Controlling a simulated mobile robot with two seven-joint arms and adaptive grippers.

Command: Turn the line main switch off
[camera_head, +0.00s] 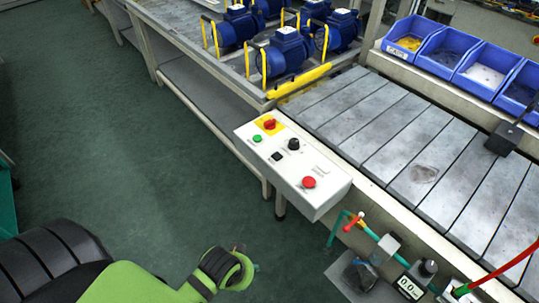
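A white control box (322,199) stands at the near end of the conveyor. On its top are a red knob (269,123) on a yellow plate, a green button (257,139), a black knob (293,144), a small black square switch (277,156) and a red button (309,181). The labels are too small to read, so I cannot tell which control is the main switch. My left gripper (246,258) is at the bottom, below and left of the box, apart from it. Its fingers are mostly hidden by the wrist. My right gripper is out of view.
Several blue pumps (284,52) stand on the bench behind the box. Blue bins (446,53) line the conveyor's far side. A tool stand with a display (409,286) and a red rod (506,263) is at lower right. The green floor left of the box is clear.

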